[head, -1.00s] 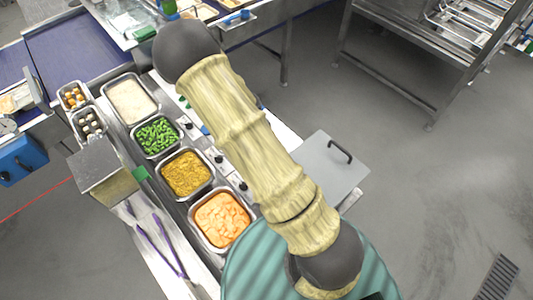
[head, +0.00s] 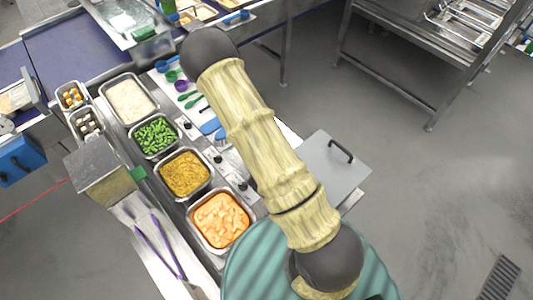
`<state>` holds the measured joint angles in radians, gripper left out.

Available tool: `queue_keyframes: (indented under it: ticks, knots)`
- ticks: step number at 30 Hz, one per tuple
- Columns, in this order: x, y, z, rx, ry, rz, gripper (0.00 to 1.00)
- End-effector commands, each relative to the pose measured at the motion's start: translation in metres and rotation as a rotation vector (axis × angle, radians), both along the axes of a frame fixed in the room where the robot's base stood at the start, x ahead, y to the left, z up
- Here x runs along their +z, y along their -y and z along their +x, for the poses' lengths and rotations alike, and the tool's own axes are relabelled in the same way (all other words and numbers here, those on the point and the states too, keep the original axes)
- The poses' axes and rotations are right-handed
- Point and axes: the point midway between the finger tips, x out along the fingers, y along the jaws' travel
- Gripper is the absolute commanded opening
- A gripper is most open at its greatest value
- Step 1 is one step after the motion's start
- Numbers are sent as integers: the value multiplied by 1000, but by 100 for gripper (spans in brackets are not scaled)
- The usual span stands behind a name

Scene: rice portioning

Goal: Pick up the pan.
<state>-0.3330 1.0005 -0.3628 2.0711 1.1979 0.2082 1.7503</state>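Several metal pans of food are set in the counter. One holds white rice (head: 130,101), one green vegetables (head: 156,135), one yellow-brown food (head: 185,173) and one orange chunks (head: 221,220). I cannot tell which pan is meant. A clear or metal tray (head: 125,18) stands at the top left. My arm, in a cream sleeve with dark joints, crosses the middle of the view above the counter. My gripper is not visible, so its opening and contents cannot be seen.
Blue, green and purple utensils (head: 183,88) lie on the counter behind the pans. Purple-handled tongs (head: 160,245) lie at the front left. A grey lid-like plate with a black handle (head: 330,165) is at right. A metal rack (head: 420,60) stands upper right; open floor lies between.

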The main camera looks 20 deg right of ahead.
Motion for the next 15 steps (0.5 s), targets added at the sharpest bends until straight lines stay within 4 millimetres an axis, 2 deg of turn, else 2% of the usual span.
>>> queue_keyframes:
  ticks: [15]
  knots:
    - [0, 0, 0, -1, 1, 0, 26]
